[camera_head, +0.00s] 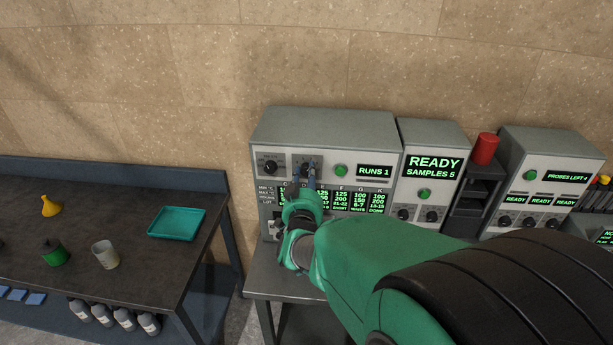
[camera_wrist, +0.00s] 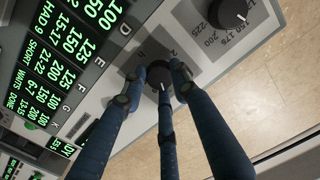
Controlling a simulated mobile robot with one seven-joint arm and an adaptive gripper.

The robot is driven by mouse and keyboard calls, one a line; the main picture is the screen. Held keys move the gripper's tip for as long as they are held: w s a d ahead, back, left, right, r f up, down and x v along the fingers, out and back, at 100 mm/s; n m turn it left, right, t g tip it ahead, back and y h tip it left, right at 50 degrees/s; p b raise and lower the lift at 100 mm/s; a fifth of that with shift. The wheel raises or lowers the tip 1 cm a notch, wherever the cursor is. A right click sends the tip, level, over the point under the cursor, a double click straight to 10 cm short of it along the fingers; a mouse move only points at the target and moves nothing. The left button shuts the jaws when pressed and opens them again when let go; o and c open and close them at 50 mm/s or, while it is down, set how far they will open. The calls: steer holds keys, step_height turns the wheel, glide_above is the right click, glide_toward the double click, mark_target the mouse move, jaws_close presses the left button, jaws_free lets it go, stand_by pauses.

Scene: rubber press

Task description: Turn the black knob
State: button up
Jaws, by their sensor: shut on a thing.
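In the wrist view the black knob (camera_wrist: 158,75) sits on a dark square plate on the grey panel, with a white pointer mark. The blue fingers of my gripper (camera_wrist: 157,80) close around it from several sides. In the head view my gripper (camera_head: 308,172) reaches the second knob position from the left on the grey machine (camera_head: 325,128) and hides most of that knob. A second black knob (camera_head: 270,167) is to its left, free of the gripper; it also shows in the wrist view (camera_wrist: 228,12), beside a printed scale.
A green button (camera_head: 341,171) and a "RUNS 1" display (camera_head: 374,171) are right of my gripper. A lit table of numbers is below it. A machine reading "READY SAMPLES 5" (camera_head: 433,166) stands to the right. The dark table (camera_head: 130,215) at left holds a teal tray (camera_head: 177,223).

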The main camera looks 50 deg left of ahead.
steer(key=shift+a+r+n, duration=0.1)
steer(key=shift+r+n, duration=0.2)
steer(key=shift+n, duration=0.3)
steer(key=o, duration=1.1)
steer(key=shift+f, duration=0.1)
steer(key=shift+s, duration=0.1)
steer(key=shift+v, duration=5.9)
